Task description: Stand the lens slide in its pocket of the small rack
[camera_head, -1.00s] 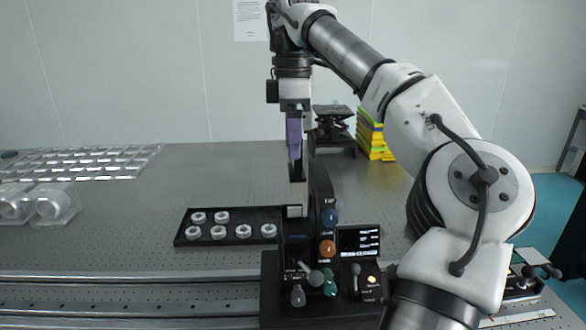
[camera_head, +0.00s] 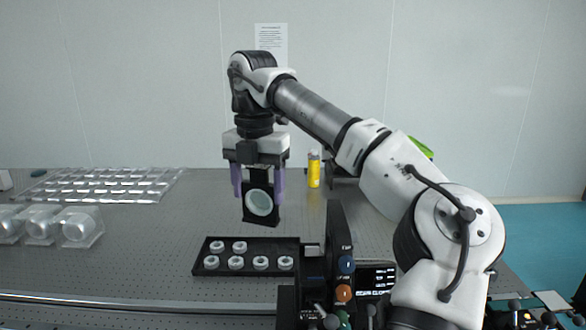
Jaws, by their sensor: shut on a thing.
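My gripper (camera_head: 260,188) is shut on the lens slide (camera_head: 249,213), a dark upright plate with a round pale lens (camera_head: 261,203) in it. The purple fingers hold the slide by its two sides, and it hangs in the air. In the picture it shows just above the black tray with white rings. I cannot pick out the small rack with certainty in this view.
The black tray (camera_head: 205,269) holds several white rings. A dark instrument with coloured knobs (camera_head: 346,264) and a small screen stands at front right. Clear lens holders (camera_head: 80,228) and a clear multi-cell tray (camera_head: 105,185) are at left. A yellow bottle (camera_head: 313,172) stands behind.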

